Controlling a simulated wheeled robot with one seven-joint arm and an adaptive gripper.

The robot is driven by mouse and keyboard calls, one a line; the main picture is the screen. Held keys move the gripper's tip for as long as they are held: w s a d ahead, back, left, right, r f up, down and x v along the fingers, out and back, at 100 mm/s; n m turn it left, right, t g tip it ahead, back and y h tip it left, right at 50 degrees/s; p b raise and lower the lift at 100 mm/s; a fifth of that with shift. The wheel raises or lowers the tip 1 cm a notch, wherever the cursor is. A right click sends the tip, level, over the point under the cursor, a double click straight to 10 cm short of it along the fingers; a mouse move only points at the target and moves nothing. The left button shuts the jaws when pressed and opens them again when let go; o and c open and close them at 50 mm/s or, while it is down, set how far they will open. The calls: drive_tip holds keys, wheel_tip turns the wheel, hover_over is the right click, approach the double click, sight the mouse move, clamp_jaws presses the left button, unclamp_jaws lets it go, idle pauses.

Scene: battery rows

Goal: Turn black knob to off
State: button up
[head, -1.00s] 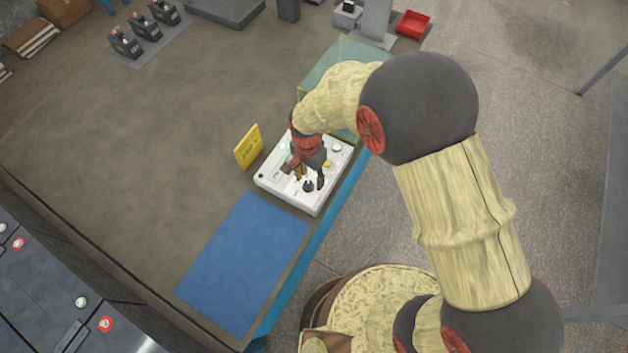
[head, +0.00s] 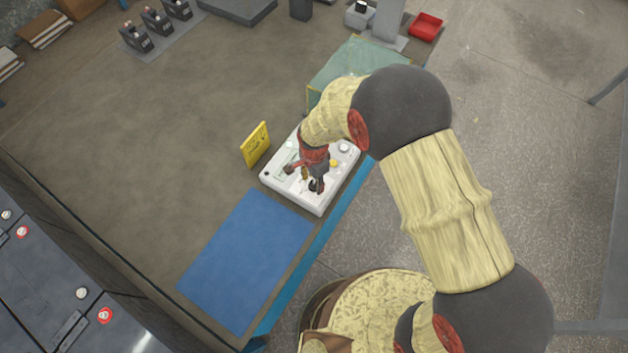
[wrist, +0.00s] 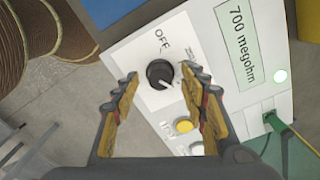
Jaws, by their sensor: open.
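The black knob (wrist: 159,74) is on a white tester panel (wrist: 215,72), below the printed word OFF in the wrist view. A light pointer mark on the knob points down and to the right in that view, away from the OFF label. My gripper (wrist: 158,95) is open, with the knob showing between and just beyond its two fingertips. I cannot tell whether a finger touches it. In the head view my gripper (head: 304,177) is over the white tester (head: 320,205), near the knob (head: 313,185), which is partly hidden.
A green cable (wrist: 290,133) plugs in at the right. A yellow sign (head: 255,145) stands beside the tester; a blue mat (head: 245,260) lies in front.

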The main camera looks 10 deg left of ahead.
drive_tip(key=shift+c, duration=1.2)
clamp_jaws()
